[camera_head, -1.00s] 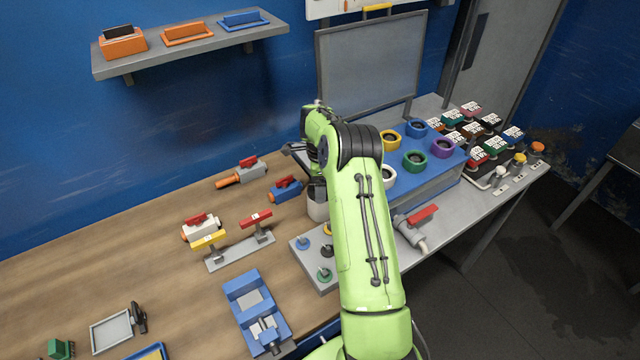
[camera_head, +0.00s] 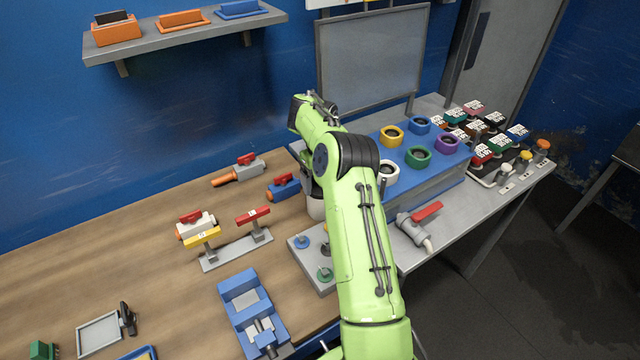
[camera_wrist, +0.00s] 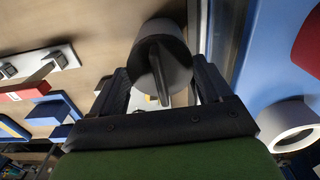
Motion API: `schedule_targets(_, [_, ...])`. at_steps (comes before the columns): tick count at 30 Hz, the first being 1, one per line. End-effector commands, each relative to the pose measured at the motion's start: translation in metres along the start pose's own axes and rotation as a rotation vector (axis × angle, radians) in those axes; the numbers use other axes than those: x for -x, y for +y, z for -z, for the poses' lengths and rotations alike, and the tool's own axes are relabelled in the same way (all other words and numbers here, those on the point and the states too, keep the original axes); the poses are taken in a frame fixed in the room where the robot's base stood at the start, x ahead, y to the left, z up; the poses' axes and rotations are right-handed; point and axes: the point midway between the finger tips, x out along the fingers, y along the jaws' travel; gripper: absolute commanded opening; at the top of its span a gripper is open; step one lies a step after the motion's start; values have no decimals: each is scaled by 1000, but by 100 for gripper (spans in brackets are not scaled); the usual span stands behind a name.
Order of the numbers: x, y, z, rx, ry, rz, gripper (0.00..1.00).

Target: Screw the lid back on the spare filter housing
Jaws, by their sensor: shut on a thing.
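In the wrist view, my gripper (camera_wrist: 162,88) is shut on a dark grey round lid (camera_wrist: 165,45) with a thin raised bar across its face. The lid sits between the two black fingers. In the head view, a pale grey cylinder (camera_head: 315,208), which looks like the spare filter housing, stands upright on the bench beside my arm. My gripper is mostly hidden behind my green arm there, just above this cylinder. Whether the lid touches the housing, and whether it sits level, I cannot tell.
A blue box with coloured rings (camera_head: 425,165) stands right of my arm. A blue valve with a red handle (camera_head: 284,187) is close on the left. A grey plate with small knobs (camera_head: 312,262) lies in front. A grey framed panel (camera_head: 370,60) rises behind.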

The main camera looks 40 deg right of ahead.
Motion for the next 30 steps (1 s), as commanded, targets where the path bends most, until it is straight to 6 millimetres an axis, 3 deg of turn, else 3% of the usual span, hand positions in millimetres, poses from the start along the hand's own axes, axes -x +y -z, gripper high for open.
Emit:
schedule_targets(6, [1,0,-1,-25,-3,2,42])
schedule_targets(12, [0,0,-2,-459,-5,0,42])
schedule_targets(20, [2,-1,0,-505,-2,1,42])
schedule_targets(26, [3,-1,-1,-933,-3,0,42])
schedule_targets(30, [2,-2,0,-1001,-2,0,42])
